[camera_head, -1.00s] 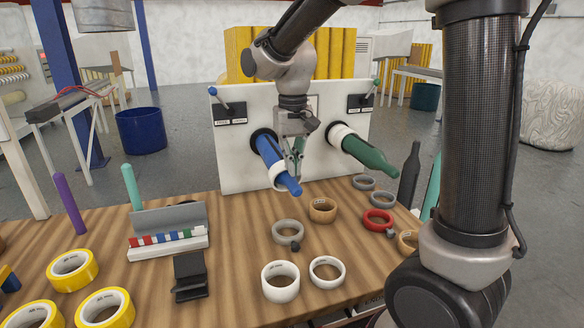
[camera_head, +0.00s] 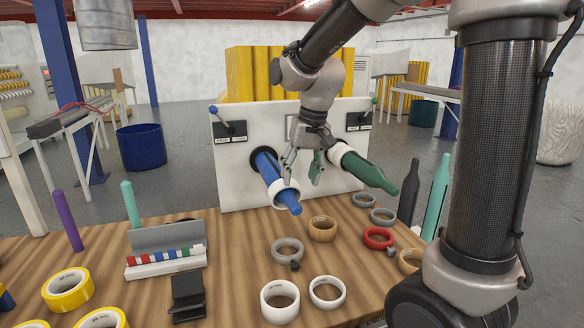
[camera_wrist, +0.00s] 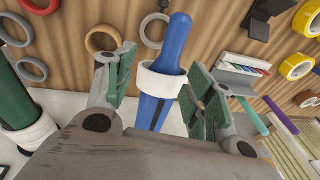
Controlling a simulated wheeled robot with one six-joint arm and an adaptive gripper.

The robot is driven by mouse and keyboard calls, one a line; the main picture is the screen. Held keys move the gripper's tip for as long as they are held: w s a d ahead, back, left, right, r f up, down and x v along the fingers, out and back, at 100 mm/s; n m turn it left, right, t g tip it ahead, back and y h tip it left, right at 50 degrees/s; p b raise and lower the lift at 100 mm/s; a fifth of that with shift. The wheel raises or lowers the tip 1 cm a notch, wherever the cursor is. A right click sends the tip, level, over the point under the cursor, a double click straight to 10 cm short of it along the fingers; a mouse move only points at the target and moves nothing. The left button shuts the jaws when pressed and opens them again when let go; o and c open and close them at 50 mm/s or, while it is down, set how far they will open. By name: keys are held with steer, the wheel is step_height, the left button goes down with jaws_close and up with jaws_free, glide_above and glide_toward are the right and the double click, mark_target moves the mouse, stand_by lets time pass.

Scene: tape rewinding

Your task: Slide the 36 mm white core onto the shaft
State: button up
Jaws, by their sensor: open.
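A white core (camera_head: 285,194) sits around the blue shaft (camera_head: 267,171), near its free end, with the blue tip poking through. The core also shows on the shaft in the wrist view (camera_wrist: 160,82). My gripper (camera_head: 302,178) is open. In the wrist view its green-padded fingers stand on either side of the shaft and core, with visible gaps. In the head view the fingers are beside and behind the core, toward the panel. Whether a finger touches the core is not clear.
A green shaft (camera_head: 366,170) with a white ring (camera_head: 339,153) at its base is to the right. White rings (camera_head: 280,316), a grey ring (camera_head: 288,250) and a tan ring (camera_head: 322,229) lie on the wooden table (camera_head: 225,270). A white panel (camera_head: 228,180) stands behind.

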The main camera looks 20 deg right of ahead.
mark_target(292, 183)
steer(key=o, duration=0.8)
steer(key=w+t, duration=0.2)
steer(key=w+a+f+n+y, duration=0.1)
steer(key=w, duration=0.1)
steer(key=shift+t, duration=0.4)
steer(key=x, duration=0.7)
steer(key=shift+f, duration=0.25)
steer(key=c, duration=1)
steer(key=shift+g, duration=1)
steer(key=shift+c, duration=0.2)
steer(key=shift+s+g, duration=0.15)
steer(key=shift+g, duration=0.45)
steer(key=shift+r, duration=0.1)
steer(key=shift+w, duration=1.75)
